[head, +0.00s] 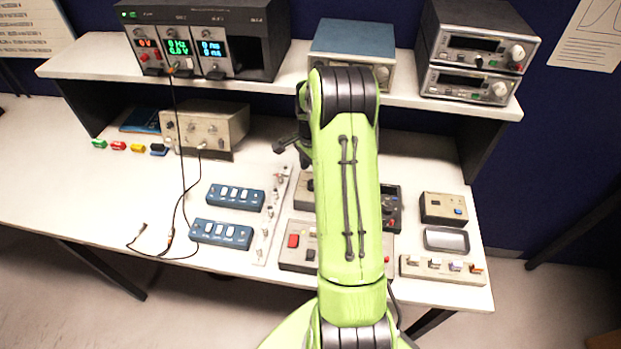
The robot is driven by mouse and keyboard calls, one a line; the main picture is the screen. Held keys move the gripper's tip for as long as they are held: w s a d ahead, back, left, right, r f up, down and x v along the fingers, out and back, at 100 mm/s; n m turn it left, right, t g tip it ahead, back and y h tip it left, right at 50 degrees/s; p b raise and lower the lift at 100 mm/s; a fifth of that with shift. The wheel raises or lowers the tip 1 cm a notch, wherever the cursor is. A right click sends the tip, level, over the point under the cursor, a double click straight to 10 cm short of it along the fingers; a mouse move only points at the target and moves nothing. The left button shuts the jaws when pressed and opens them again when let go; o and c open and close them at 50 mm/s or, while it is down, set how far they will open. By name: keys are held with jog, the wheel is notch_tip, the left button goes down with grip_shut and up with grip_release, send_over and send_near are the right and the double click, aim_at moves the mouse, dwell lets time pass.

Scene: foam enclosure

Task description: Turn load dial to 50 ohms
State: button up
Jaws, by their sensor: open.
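My green arm rises through the middle of the view. My gripper (289,146) shows as dark parts left of the arm's upper end, above the bench, open with nothing visible in it; the rest is hidden behind the arm. I cannot make out which control is the load dial. A grey box (304,190) and a black box with a dial (391,206) lie on the bench, both partly hidden by the arm. A larger grey panel with a red switch (295,258) lies in front, also partly covered. Dial markings are too small to read.
A shelf (290,91) carries a lit instrument rack (262,50), a blue-topped unit (350,40) and two stacked units (470,55). Two blue switch boxes (235,197) (221,234), cables and a grey tray (446,240) lie on the bench. The bench's left end is clear.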

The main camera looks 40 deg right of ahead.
aim_at(312, 183)
jog(key=f, duration=0.4)
jog(key=shift+s, duration=0.25)
jog(key=shift+w+f, duration=0.1)
jog(key=shift+f, duration=0.2)
grip_shut()
